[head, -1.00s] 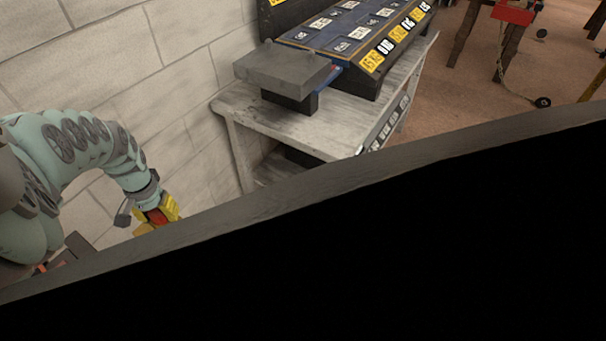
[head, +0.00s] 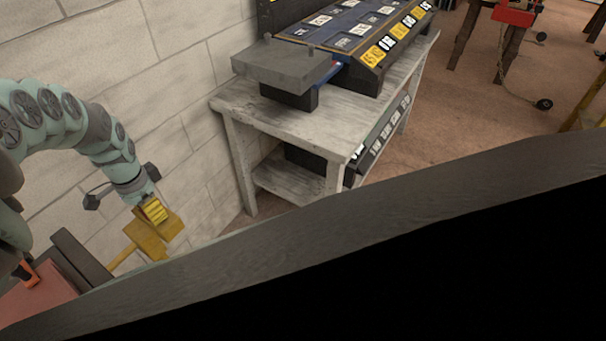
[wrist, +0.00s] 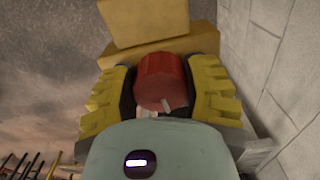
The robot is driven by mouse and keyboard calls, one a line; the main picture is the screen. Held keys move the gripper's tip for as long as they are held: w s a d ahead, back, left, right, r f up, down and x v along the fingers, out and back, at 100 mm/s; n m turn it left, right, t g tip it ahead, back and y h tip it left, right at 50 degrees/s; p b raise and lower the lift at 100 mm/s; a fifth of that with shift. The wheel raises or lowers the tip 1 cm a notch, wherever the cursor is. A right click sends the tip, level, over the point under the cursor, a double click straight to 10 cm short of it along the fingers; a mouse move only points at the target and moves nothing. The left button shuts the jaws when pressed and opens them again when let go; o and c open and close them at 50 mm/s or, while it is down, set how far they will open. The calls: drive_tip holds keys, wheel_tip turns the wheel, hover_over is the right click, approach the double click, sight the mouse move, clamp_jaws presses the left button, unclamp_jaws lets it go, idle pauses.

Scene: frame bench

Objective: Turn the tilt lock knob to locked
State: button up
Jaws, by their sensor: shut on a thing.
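The tilt lock knob (wrist: 158,80) is a red round knob with a short pale mark near its lower edge, seen in the wrist view. It sits in front of a yellow bracket (wrist: 150,25). My gripper (wrist: 162,95) has its two yellow fingers on either side of the knob, shut on it. In the head view my gripper (head: 152,208) is at the lower left, by the yellow bracket (head: 169,226). The knob is hidden there. I cannot tell which position the mark stands for.
A large dark panel with a grey edge (head: 400,192) fills the lower right of the head view and hides what lies below. A grey workbench (head: 235,103) carries a dark rack and a grey block (head: 283,64). A pale block wall (head: 110,50) runs behind my arm.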

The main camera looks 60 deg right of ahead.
idle(0.5)
drive_tip(key=o, duration=1.2)
drive_tip(key=r, duration=0.6)
drive_tip(key=shift+w+r, duration=0.2)
drive_tip(key=shift+r, duration=0.05)
drive_tip(key=shift+s+r, duration=0.15)
drive_tip(key=shift+r, duration=0.35)
